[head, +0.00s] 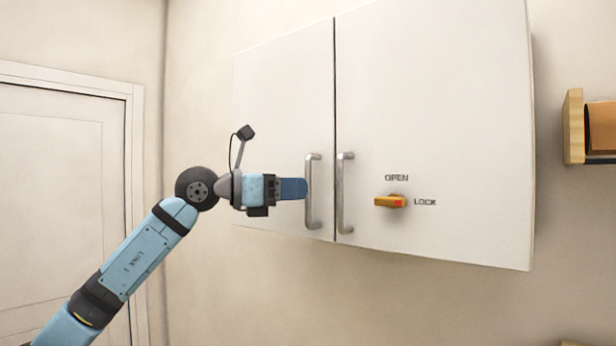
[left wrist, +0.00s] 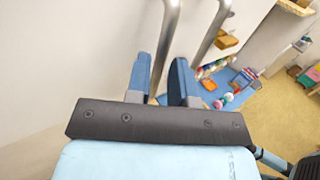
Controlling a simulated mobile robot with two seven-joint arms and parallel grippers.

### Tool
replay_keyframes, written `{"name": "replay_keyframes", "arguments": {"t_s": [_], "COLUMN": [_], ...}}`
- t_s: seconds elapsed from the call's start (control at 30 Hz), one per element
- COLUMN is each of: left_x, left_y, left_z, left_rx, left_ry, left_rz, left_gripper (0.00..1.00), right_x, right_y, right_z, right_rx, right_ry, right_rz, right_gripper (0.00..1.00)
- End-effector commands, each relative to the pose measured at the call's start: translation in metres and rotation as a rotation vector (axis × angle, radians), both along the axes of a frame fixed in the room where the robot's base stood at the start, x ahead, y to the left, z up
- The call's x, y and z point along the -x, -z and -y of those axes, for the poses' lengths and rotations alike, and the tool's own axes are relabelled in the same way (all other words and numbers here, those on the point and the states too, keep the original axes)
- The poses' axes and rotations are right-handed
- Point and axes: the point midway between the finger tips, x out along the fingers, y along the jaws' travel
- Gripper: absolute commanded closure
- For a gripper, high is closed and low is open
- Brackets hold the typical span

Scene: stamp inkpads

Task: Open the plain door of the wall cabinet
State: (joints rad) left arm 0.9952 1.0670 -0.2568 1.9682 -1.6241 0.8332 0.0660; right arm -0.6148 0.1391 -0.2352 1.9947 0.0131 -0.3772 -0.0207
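The plain door (head: 285,110) is the left, narrower door of the white wall cabinet, and it is closed. Its upright metal bar handle (head: 312,205) sits near the door's right edge; it also shows in the left wrist view (left wrist: 168,35). My left gripper (head: 303,188) is at that handle, coming from the left, with its blue fingertips at the bar. In the left wrist view my left gripper (left wrist: 160,70) has its fingers apart, with the bar in line between them. I cannot tell whether either finger touches it. My right gripper is out of view.
The right door (head: 440,90) is closed, with its own bar handle (head: 345,195) close to the first. It bears an orange knob (head: 390,201) marked OPEN and LOCK. A wooden shelf (head: 573,125) is at the far right. A room door (head: 60,200) is at left.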

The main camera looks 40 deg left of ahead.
Motion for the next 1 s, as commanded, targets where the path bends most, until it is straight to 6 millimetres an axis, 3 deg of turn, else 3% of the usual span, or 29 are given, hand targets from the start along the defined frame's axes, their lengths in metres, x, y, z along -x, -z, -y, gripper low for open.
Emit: {"name": "replay_keyframes", "arguments": {"t_s": [0.2,0.57,0.67,1.0], "left_x": [-0.019,-0.023,-0.023,-0.019], "left_y": [-0.001,0.001,0.0,0.002], "left_z": [0.015,0.018,0.018,0.016], "left_rx": [0.002,0.001,0.001,0.0], "left_ry": [0.001,-0.001,-0.001,0.014], "left_rz": [0.0,0.001,0.001,0.0], "left_gripper": [0.79,0.79,1.0,1.0], "right_x": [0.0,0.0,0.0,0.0], "right_y": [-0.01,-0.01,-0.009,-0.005], "right_z": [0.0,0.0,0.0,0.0], "right_rx": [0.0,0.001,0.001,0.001], "right_ry": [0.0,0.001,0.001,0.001], "right_rz": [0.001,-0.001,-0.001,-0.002], "right_gripper": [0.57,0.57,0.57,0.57]}}
